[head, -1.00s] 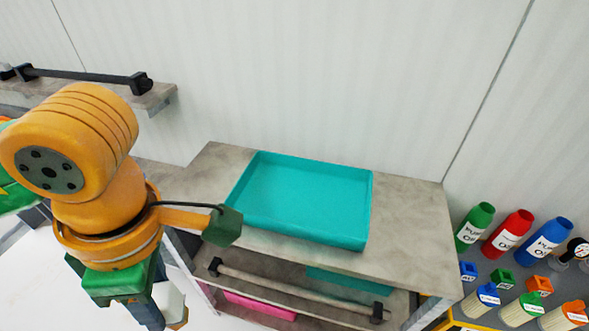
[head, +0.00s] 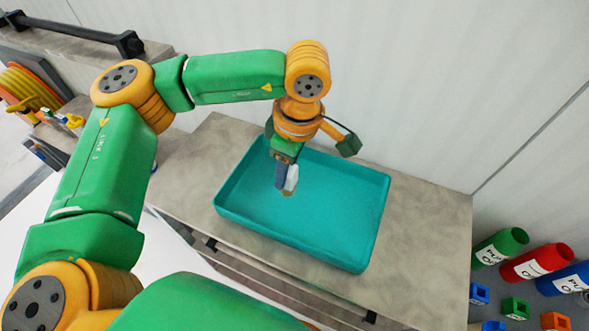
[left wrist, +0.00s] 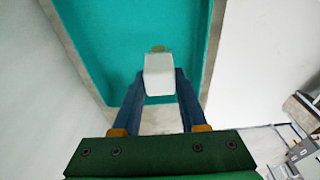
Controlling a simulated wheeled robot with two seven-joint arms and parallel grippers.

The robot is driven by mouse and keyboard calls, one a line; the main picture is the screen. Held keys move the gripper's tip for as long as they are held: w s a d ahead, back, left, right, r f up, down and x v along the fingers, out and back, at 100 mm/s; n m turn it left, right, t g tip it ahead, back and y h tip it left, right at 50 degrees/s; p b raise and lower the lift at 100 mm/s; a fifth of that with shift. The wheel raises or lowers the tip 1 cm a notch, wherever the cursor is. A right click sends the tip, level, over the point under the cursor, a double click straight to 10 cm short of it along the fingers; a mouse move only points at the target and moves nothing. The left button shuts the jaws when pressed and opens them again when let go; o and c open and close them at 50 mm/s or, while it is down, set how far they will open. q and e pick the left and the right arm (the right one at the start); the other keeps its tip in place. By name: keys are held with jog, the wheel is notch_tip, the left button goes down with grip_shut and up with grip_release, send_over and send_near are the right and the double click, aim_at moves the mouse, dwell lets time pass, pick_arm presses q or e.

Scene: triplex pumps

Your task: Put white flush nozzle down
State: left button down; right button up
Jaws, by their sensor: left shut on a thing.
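The white flush nozzle (head: 291,178) is held in my left gripper (head: 286,188), over the teal tray (head: 330,225). In the left wrist view the nozzle (left wrist: 159,74) is a white block between the two blue fingers (left wrist: 158,100), with a small green and tan end pointing away. The gripper is shut on it. The teal tray (left wrist: 108,60) lies beyond and below it. I cannot tell whether the nozzle touches the tray floor. My right gripper is not in view.
The tray stands on a grey worktop (head: 425,225) against a white wall. An orange hose reel (head: 30,88) is at the far left. The tray looks otherwise empty.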

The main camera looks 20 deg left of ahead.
aim_at(291, 168)
pick_arm(q)
jog(key=w+f, duration=0.3)
jog(key=shift+a+f+p, duration=0.15)
jog(key=shift+f+p, duration=0.1)
jog(key=shift+p, duration=0.1)
notch_tip(291, 168, down, 2)
jog(key=shift+f+p, duration=0.25)
jog(key=shift+p, duration=0.5)
jog(key=shift+w+f, duration=0.1)
jog(key=shift+f, duration=0.3)
jog(key=shift+f+b, duration=0.2)
jog(key=shift+b, duration=0.1)
jog(key=shift+c, duration=2.2)
grip_release()
jog(key=shift+r+p, duration=0.35)
notch_tip(291, 168, up, 12)
jog(key=d+b, duration=0.1)
jog(key=b, duration=0.1)
jog(key=shift+d+f+b, duration=0.2)
jog(key=shift+d+b, duration=0.1)
jog(key=shift+d, duration=0.1)
